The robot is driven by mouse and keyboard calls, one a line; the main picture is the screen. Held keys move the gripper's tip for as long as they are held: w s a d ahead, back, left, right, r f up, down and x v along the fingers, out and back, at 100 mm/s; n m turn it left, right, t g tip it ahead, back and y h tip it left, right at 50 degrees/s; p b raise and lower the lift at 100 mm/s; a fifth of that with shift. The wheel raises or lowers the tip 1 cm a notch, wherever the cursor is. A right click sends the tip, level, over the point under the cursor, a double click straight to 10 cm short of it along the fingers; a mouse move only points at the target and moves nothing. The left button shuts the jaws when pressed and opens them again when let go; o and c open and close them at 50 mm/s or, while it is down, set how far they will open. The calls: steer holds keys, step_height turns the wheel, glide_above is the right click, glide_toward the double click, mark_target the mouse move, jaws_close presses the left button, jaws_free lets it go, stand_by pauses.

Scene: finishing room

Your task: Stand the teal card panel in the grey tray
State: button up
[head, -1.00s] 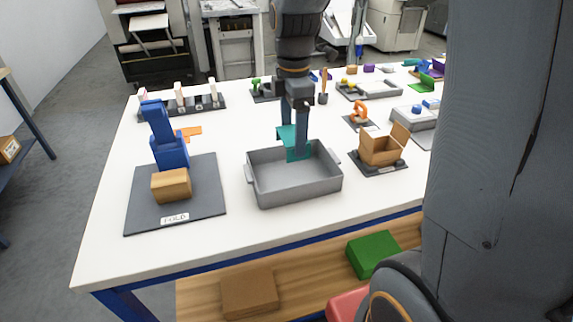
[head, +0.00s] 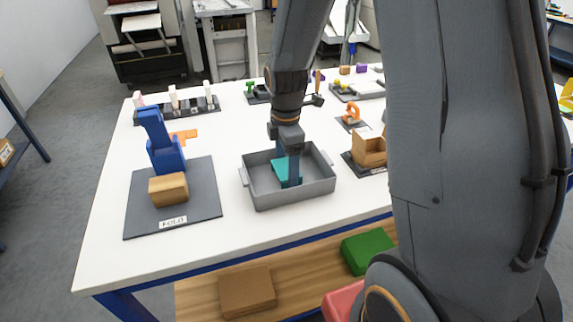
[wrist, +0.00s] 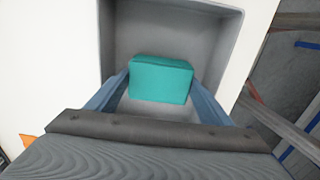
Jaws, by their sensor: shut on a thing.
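The teal card panel (head: 281,170) is down inside the grey tray (head: 290,201), near the tray's middle in the head view. My gripper (head: 288,168) reaches into the tray from above and is shut on the panel. In the wrist view the panel (wrist: 160,79) sits between the two fingers of my gripper (wrist: 160,92), with the tray's wall (wrist: 226,45) around it. I cannot tell whether the panel's lower edge touches the tray floor, because a finger and the tray's near wall hide part of it.
Left of the tray, a dark mat (head: 200,213) labelled FOLD holds a blue tool (head: 163,145) and a tan block (head: 168,188). An open cardboard box (head: 370,150) stands right of the tray, partly behind my arm. White table in front of the tray is clear.

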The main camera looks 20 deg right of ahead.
mark_target(286, 168)
steer(key=shift+f, duration=0.1)
steer(key=shift+f, duration=0.25)
steer(key=shift+s+f, duration=0.1)
steer(key=shift+f, duration=0.2)
steer(key=c, duration=0.5)
steer(key=o, duration=1.5)
steer(key=shift+r, duration=0.1)
step_height(286, 168, up, 13)
steer(key=b, duration=0.3)
steer(key=shift+r, duration=0.1)
